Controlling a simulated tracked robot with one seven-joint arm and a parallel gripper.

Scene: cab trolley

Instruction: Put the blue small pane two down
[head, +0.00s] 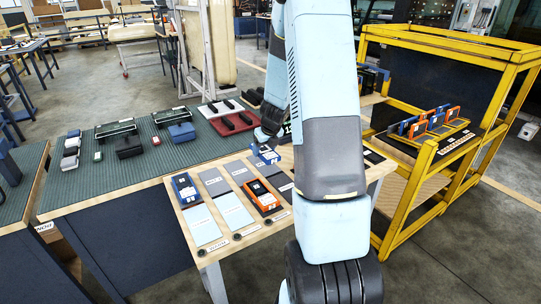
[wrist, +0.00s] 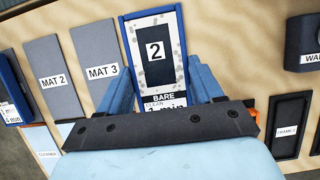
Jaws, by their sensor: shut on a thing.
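The blue small pane two (wrist: 153,50) has a blue frame, a dark "2" plate and a "BARE CLEAN 1 min" label. My gripper (wrist: 160,85) is shut on it, with a blue-grey finger at each side. In the head view the pane (head: 266,154) shows beside my arm, over the far side of the wooden table (head: 225,253); my gripper (head: 268,137) is partly hidden by the arm. In the wrist view grey mats marked MAT 2 (wrist: 54,77) and MAT 3 (wrist: 100,66) lie left of the pane. I cannot tell whether the pane touches the table.
Another blue pane (head: 186,190) and an orange pane (head: 262,196) lie on the table. Light blue pads (head: 201,225) lie near its front. A yellow trolley (head: 424,170) with several panes stands right. A green-topped bench (head: 105,178) stands behind left.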

